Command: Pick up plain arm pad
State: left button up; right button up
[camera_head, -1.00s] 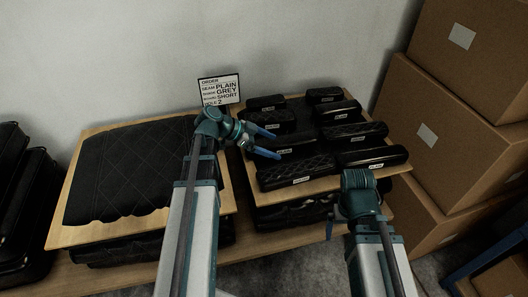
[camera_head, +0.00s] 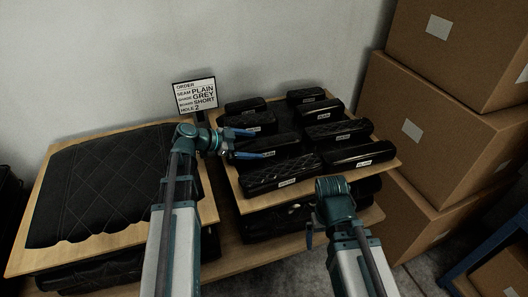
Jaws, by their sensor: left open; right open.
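Black arm pads with white tags lie in two columns on a wooden board (camera_head: 232,176). The front right pad (camera_head: 358,155) looks smooth. The front left pad (camera_head: 282,175) has stitched quilting. Another pad (camera_head: 337,132) lies behind the smooth one; its surface is harder to read. My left gripper (camera_head: 256,144) is open, its blue fingers pointing right over the left column, near a middle pad (camera_head: 280,143). I cannot tell whether it touches.
A quilted black panel (camera_head: 95,190) lies on a board at left. Cardboard boxes (camera_head: 425,140) are stacked close on the right. More black padded items (camera_head: 262,228) lie under the pad board.

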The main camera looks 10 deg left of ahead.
aim_at(259, 144)
pick_arm(q)
jog(key=shift+w+d+f, duration=0.1)
jog(key=shift+d, duration=0.1)
jog(key=b+x, duration=0.2)
jog(key=x, duration=0.3)
jog(key=shift+w+a, duration=0.1)
jog(key=shift+w, duration=0.1)
grip_shut()
dwell(0.4)
notch_tip(259, 144, up, 10)
jog(key=p, duration=0.9)
jog(key=shift+p, duration=0.4)
